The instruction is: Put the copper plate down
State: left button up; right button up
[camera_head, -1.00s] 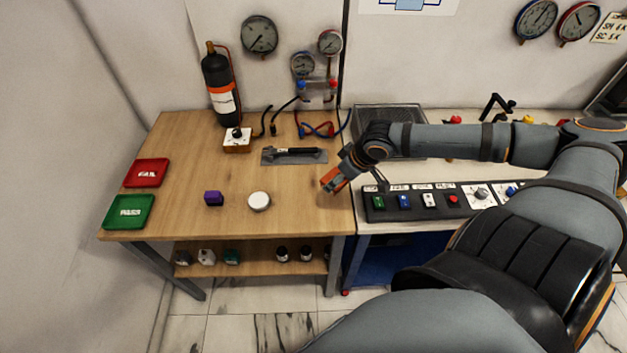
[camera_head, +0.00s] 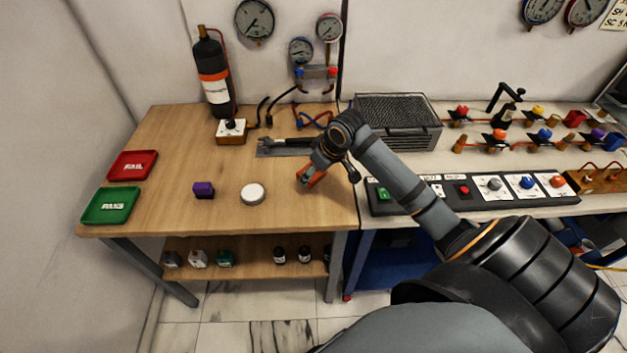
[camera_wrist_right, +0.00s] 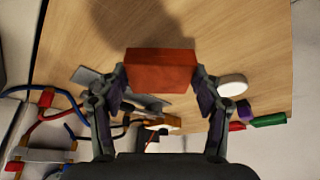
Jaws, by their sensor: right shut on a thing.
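The copper plate (camera_head: 311,178) is an orange-red block in my right gripper (camera_head: 318,165), over the right part of the wooden table (camera_head: 165,200). In the right wrist view the plate (camera_wrist_right: 161,71) sits between the two fingers of the right gripper (camera_wrist_right: 160,85), which are shut on it. A dark shadow lies on the wood beyond it. I cannot tell exactly how high the plate is above the table. My left gripper is not in view.
A white round disc (camera_head: 252,194) and a purple block (camera_head: 204,190) stand left of the plate. A red tray (camera_head: 132,166) and a green tray (camera_head: 111,206) lie at the left edge. A wrench (camera_head: 285,146) lies behind. A button panel (camera_head: 470,192) stands right. Bare wood lies between disc and plate.

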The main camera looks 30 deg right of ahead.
aim_at(317, 175)
jog(key=shift+w+a+f, duration=0.15)
jog(key=shift+f, duration=1.55)
jog(key=shift+f, duration=0.1)
jog(key=o, duration=1.5)
jog(key=shift+p+v, duration=1.15)
jog(key=shift+v, duration=5)
jog(key=shift+f, duration=0.1)
